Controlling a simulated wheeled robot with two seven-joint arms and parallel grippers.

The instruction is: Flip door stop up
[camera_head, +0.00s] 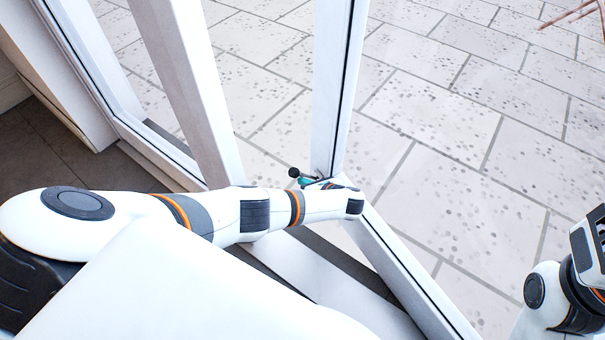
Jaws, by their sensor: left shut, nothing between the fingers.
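The door stop (294,172) shows as a small dark rod with a black round tip at the foot of the white door frame, near the middle of the view. My left arm comes in from the left and bends at the frame. My left gripper (309,182) is mostly hidden behind my own wrist. It is shut with nothing in it, close beside the door stop. I cannot tell whether they touch. The lower part of the door stop is hidden. Part of my right arm shows at the lower right edge, with its gripper out of view.
White door frames (333,90) with glass stand upright at the left and centre. A white bottom rail (410,280) runs toward the lower right. Pale stone paving (450,110) lies open beyond. A dark tiled floor (70,145) is at the left.

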